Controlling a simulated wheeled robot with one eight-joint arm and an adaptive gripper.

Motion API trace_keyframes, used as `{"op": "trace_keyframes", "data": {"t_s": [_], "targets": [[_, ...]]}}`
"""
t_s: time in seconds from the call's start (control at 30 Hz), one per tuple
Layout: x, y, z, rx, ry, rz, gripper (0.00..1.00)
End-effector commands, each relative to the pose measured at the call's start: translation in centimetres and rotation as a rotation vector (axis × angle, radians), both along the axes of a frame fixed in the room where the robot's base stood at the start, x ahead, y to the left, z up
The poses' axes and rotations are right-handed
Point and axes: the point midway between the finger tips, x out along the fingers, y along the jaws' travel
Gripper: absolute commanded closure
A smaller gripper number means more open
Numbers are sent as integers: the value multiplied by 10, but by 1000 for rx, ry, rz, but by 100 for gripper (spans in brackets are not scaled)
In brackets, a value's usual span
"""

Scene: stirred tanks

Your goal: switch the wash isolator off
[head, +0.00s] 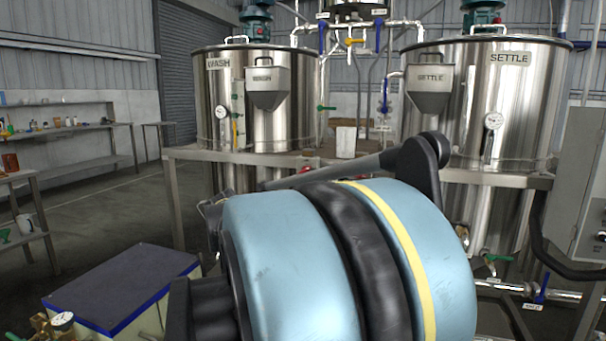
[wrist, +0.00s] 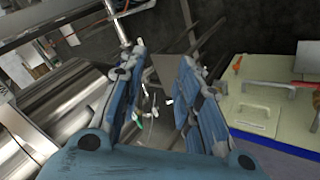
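I cannot make out a wash isolator in either view. The steel wash tank (head: 255,105) stands left of centre in the head view, with a WASH label and a hopper also marked WASH (head: 268,85) on its front. My gripper (wrist: 160,78) shows in the wrist view with its two blue fingers apart and nothing held between them. Pipework and a small green part (wrist: 138,118) show in the gap, beyond the fingers; I cannot tell how far off. In the head view my blue arm link hides the lower middle, and I cannot see my gripper there.
The settle tank (head: 500,105) stands at right, beside a grey cabinet (head: 580,175). A steel frame rail (head: 220,154) crosses before the tanks. Floor shows clear at left.

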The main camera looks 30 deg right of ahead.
Motion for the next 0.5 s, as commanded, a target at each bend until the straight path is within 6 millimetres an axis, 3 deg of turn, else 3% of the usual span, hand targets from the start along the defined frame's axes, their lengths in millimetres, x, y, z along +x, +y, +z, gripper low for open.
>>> {"op": "trace_keyframes", "data": {"t_s": [0.03, 0.2, 0.33, 0.5], "targets": [[7, -24, 14, -105, -19, 11, 69], [24, -87, 68, -485, -24, 107, 69], [33, -118, 109, -766, 32, 203, 69], [44, -137, 148, -1070, 157, 344, 69]]}}
